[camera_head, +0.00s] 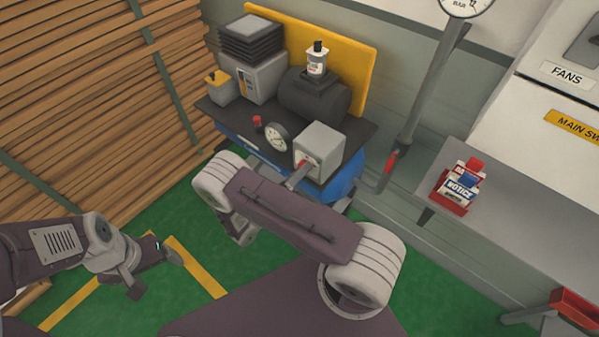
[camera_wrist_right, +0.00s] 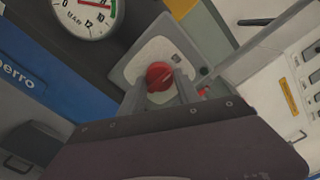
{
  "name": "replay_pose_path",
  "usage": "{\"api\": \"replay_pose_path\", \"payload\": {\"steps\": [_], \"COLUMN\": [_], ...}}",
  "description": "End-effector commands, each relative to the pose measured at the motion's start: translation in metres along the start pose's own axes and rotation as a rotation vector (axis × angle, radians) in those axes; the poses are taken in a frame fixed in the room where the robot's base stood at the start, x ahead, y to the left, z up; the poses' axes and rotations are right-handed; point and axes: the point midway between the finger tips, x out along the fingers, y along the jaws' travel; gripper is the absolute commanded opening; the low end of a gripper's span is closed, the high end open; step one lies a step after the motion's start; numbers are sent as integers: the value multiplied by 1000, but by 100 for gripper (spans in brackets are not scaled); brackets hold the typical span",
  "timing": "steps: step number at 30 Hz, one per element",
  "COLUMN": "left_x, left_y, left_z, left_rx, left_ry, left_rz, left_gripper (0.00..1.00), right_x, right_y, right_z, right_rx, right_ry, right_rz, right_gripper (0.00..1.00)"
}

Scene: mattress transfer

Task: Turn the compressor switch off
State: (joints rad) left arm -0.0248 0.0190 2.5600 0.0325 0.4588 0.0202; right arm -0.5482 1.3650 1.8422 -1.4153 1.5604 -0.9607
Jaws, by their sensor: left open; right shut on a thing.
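The compressor (camera_head: 347,184), a blue tank with a black top plate, stands on the green floor against the back wall. A grey switch box (camera_head: 325,145) sits at its front right. The wrist view shows the box's pale plate (camera_wrist_right: 133,72) with a round red switch knob (camera_wrist_right: 159,74). My right gripper (camera_head: 299,174) reaches the front of the box. In the wrist view, its fingers (camera_wrist_right: 161,84) are shut on the red knob, one on each side. The fingers partly cover the knob. My left gripper (camera_head: 154,272) is open and empty, low over the floor at left, away from the compressor.
A pressure gauge (camera_head: 276,137) and a small red knob (camera_head: 257,122) sit left of the switch box. A grey pipe with a red-handled valve (camera_head: 392,160) stands to its right. A bench (camera_head: 500,205) holds a notice-labelled red item (camera_head: 457,190). Stacked planks (camera_head: 90,110) fill the left.

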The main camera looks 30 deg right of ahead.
Motion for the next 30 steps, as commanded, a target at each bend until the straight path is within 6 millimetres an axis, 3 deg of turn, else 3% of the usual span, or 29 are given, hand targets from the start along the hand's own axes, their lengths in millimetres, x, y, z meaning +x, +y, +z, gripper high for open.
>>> {"api": "replay_pose_path", "payload": {"steps": [18, 19, 21, 30], "left_x": [0, 0, 0, 1], "left_y": [0, 0, 0, 0], "left_z": [0, 0, 0, 0], "left_rx": [0, 0, 0, 0], "left_ry": [0, 0, 0, 0], "left_rz": [0, 0, 0, 0], "left_gripper": [81, 81, 81, 81], "right_x": [0, 0, 0, -1], "right_y": [0, 0, 0, 0], "right_z": [0, 0, 0, 0], "right_rx": [-38, -38, -38, -37], "right_ry": [0, 0, 0, -1], "right_rz": [0, 0, 0, 0], "right_gripper": [0, 44, 60, 60]}}
